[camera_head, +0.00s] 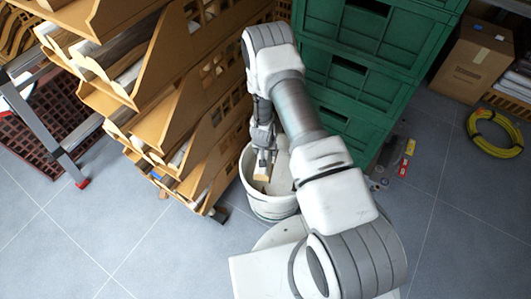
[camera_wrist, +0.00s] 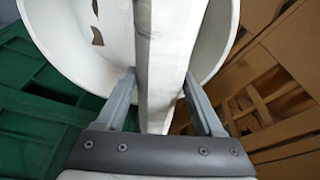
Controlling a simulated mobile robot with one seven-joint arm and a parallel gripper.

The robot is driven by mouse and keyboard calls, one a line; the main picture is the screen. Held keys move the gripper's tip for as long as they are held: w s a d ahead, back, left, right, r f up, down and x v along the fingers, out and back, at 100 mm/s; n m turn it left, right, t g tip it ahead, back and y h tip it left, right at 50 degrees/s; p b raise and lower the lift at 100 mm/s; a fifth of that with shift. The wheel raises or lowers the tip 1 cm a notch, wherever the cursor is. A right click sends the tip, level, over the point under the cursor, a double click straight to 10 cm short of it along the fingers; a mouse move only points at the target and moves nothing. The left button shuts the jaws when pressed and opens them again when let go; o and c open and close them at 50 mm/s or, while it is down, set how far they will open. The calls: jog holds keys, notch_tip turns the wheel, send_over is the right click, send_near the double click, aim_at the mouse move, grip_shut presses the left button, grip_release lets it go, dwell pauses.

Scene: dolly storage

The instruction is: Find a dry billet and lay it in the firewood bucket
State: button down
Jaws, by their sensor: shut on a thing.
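The firewood bucket (camera_head: 272,209) is white and round, standing on the floor between the brown bins and the green crates. My gripper (camera_head: 264,158) points down over its opening, shut on a pale billet (camera_head: 262,173). In the head view the billet's light end shows against the bucket's inside; I cannot tell whether it touches the bottom. In the wrist view the billet (camera_wrist: 162,50) runs lengthwise between the two fingers of my gripper (camera_wrist: 160,84). The bucket's white wall (camera_wrist: 60,42) curves around behind it, with small brown patches at upper left.
Stacked brown bins (camera_head: 178,125) lean close on the bucket's left, with pale pieces in several. Green crates (camera_head: 352,82) stand close behind it on the right. A cardboard box (camera_head: 474,62) and a yellow coil (camera_head: 494,133) lie farther right. The floor at front left is clear.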

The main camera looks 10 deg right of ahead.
dwell(0.3)
notch_tip(320, 180, down, 12)
jog(key=b, duration=1)
jog(key=shift+b, duration=0.35)
jog(key=shift+f, duration=0.35)
grip_release()
jog(key=shift+f, duration=0.1)
jog(key=shift+p+v, duration=0.95)
jog(key=shift+v, duration=0.6)
